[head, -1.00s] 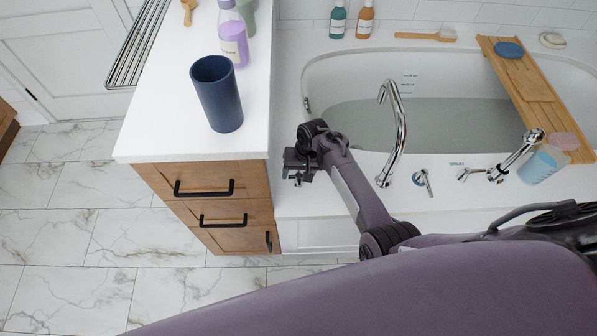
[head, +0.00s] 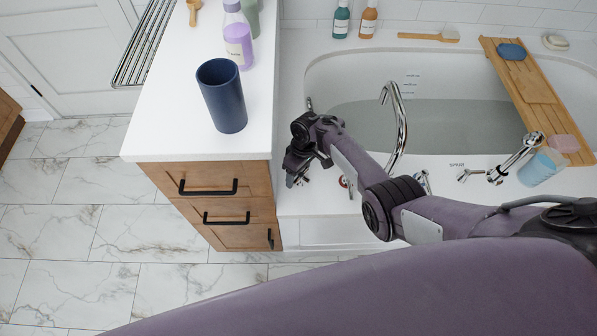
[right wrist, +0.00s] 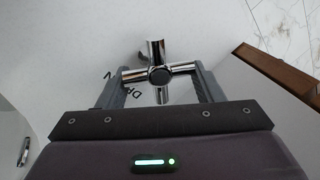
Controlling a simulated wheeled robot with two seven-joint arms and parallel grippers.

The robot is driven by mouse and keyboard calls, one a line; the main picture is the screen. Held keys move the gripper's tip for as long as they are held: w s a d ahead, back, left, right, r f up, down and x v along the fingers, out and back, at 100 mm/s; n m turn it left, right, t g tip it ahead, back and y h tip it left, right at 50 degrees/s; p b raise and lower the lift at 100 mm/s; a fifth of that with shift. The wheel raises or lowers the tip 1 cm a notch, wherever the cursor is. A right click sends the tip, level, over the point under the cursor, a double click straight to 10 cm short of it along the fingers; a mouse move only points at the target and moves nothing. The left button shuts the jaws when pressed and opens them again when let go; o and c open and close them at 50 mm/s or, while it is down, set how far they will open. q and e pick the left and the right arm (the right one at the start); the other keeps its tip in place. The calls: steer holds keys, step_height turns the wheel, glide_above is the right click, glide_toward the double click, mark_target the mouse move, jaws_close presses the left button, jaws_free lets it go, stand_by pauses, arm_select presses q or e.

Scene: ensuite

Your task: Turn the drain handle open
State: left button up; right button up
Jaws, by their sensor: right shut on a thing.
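The drain handle (right wrist: 160,76) is a chrome cross-shaped handle in the right wrist view, on the white tub deck beside partly covered DRAIN lettering (right wrist: 128,92). My right gripper (right wrist: 158,80) has one finger on each side of it and is shut on its cross arms. In the head view my right gripper (head: 297,168) is low over the tub deck, beside the wooden cabinet; it mostly hides the handle there. My left gripper is not in view.
The tub (head: 440,60) holds water. A tall chrome spout (head: 399,110), a red-marked handle (head: 346,182) and the spray handle (head: 466,175) stand right of the gripper. The drawer cabinet (head: 225,190) with a blue cup (head: 222,97) on its counter is close on the left.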

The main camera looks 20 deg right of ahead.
steer(key=n, duration=0.4)
steer(key=shift+s+g+h+b, duration=0.15)
steer(key=shift+g+h+b, duration=0.15)
steer(key=shift+s+a+n+h, duration=0.1)
steer(key=shift+n+h, duration=0.05)
steer(key=shift+n, duration=0.75)
steer(key=shift+s+a+n+h, duration=0.1)
steer(key=shift+n+h, duration=0.05)
steer(key=shift+n, duration=0.75)
steer(key=shift+b, duration=0.3)
steer(key=o, duration=0.9)
steer(key=shift+o, duration=0.2)
steer(key=r+p, duration=0.1)
steer(key=r, duration=0.1)
steer(key=w+r+p, duration=0.1)
steer(key=r, duration=0.2)
steer(key=r+p, duration=0.1)
steer(key=r, duration=0.1)
steer(key=shift+w+d+r, duration=0.25)
steer(key=shift+r, duration=0.05)
